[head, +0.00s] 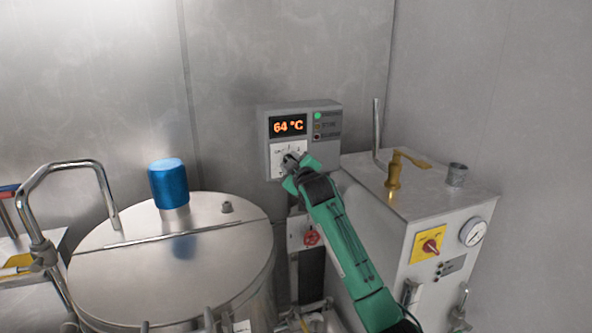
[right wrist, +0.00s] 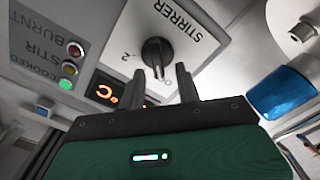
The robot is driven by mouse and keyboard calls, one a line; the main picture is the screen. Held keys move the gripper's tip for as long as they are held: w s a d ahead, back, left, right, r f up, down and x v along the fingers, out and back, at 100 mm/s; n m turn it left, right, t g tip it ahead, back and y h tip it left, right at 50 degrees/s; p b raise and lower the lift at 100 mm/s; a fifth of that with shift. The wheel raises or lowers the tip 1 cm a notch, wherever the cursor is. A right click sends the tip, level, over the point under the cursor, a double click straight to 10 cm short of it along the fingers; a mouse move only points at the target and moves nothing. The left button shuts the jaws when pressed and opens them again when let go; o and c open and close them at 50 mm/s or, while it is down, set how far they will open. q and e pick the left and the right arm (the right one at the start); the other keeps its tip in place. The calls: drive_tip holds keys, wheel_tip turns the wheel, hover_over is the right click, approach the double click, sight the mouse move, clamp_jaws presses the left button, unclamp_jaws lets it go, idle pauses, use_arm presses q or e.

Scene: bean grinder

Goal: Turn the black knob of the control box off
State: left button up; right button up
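The control box (head: 263,140) is a grey box on the back wall, with an orange display reading 64 °C and a lit green lamp at its upper right. Its black knob (right wrist: 157,54) sits on a white plate marked STIRRER in the right wrist view. In the head view my right gripper (head: 291,161) is at the plate and hides the knob. In the right wrist view the right gripper (right wrist: 159,67) is open, with its two dark fingertips apart and the knob between and just beyond them. Contact cannot be told. My left gripper is not in view.
A large steel pot (head: 170,265) with a blue cap (head: 169,184) stands at left. A steel machine (head: 420,205) with a yellow handle, gauge and red switch (head: 430,246) stands at right. A red knob (head: 312,238) sits below the control box.

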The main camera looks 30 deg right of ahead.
drive_tip(key=b+v, duration=0.3)
drive_tip(key=v, duration=1)
drive_tip(key=shift+s+a, duration=0.15)
drive_tip(key=shift+s, duration=0.1)
